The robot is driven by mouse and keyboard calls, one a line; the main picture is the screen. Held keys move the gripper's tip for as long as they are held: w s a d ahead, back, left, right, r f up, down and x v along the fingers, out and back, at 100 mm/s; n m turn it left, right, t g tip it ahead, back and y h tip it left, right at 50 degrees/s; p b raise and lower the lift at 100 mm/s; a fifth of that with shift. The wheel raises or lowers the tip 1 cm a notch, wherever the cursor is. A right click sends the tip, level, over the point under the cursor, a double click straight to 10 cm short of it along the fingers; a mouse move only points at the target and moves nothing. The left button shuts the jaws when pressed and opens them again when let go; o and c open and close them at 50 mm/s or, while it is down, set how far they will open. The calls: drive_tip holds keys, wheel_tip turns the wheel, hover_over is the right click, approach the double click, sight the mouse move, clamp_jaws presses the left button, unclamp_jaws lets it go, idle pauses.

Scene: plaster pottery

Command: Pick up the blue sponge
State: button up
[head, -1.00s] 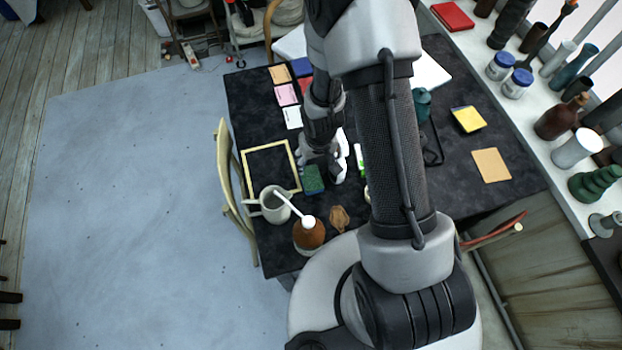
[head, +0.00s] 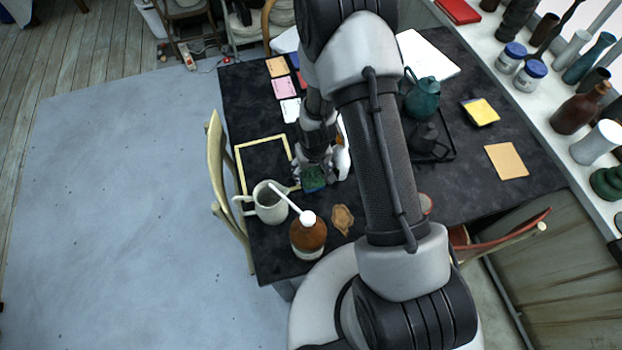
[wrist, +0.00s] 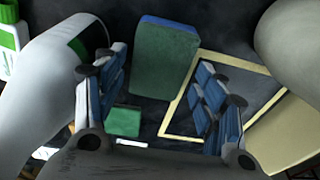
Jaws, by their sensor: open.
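The blue sponge (head: 314,183) lies on the dark table, right of the pale-framed board. It has a green top face and a blue side; in the wrist view the sponge (wrist: 165,58) is beyond the fingertips, near top centre. My gripper (head: 317,172) is over the sponge in the head view and partly hides it. In the wrist view my gripper (wrist: 160,88) is open, with blue-padded fingers apart and nothing held between them. I cannot tell whether the fingers touch the sponge.
A pale-framed dark board (head: 238,163) lies left of the sponge. A grey-white pitcher (head: 271,207) and a brown bottle (head: 308,238) stand in front. A teal pot (head: 423,98) stands right of my arm. A small green block (wrist: 123,121) shows between the fingers.

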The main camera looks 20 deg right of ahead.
sight(311, 174)
drive_tip(key=shift+w+f, duration=0.1)
drive_tip(key=shift+f, duration=0.8)
drive_tip(key=shift+r, duration=0.1)
drive_tip(key=c, duration=0.5)
wheel_tip(311, 174, up, 20)
drive_tip(key=p, duration=0.9)
drive_tip(key=shift+o, duration=0.4)
